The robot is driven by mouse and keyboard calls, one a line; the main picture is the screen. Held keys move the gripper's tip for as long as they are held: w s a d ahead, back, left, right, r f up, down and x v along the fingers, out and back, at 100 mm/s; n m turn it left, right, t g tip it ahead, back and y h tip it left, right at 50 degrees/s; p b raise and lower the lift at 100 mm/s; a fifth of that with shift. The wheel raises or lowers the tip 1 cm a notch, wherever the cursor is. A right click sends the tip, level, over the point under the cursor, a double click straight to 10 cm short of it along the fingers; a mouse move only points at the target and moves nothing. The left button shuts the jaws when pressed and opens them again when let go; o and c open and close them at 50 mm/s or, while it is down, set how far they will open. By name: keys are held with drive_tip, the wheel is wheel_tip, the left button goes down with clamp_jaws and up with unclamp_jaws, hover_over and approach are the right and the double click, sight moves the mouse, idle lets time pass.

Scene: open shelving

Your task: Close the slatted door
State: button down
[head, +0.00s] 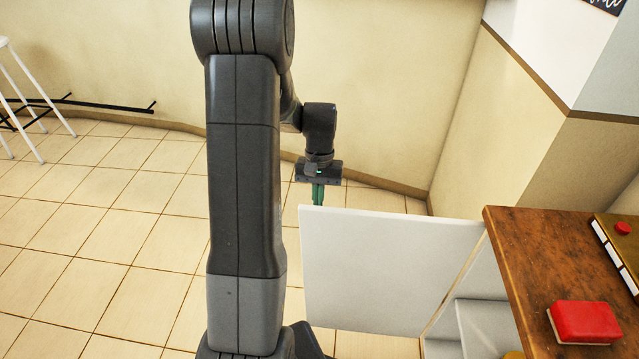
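A plain white door panel (385,272) stands swung out to the left from an open shelving unit with a wooden top (512,268). No slats can be made out on the face I see. My gripper (318,203) points down at the far side of the door, near its outer upper left corner. Its green fingers look close together with nothing seen between them. The door's top edge hides the fingertips, so I cannot tell whether they touch the door.
White shelf boards (478,325) show inside the unit. Beige walls stand behind and to the right.

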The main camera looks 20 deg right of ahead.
sight(315, 216)
drive_tip(key=s, duration=0.1)
drive_tip(key=s+a+f, duration=0.1)
drive_tip(key=s+a, duration=0.1)
drive_tip(key=shift+s+a+f, duration=0.2)
drive_tip(key=shift+s+f, duration=0.05)
drive_tip(key=shift+s, duration=0.1)
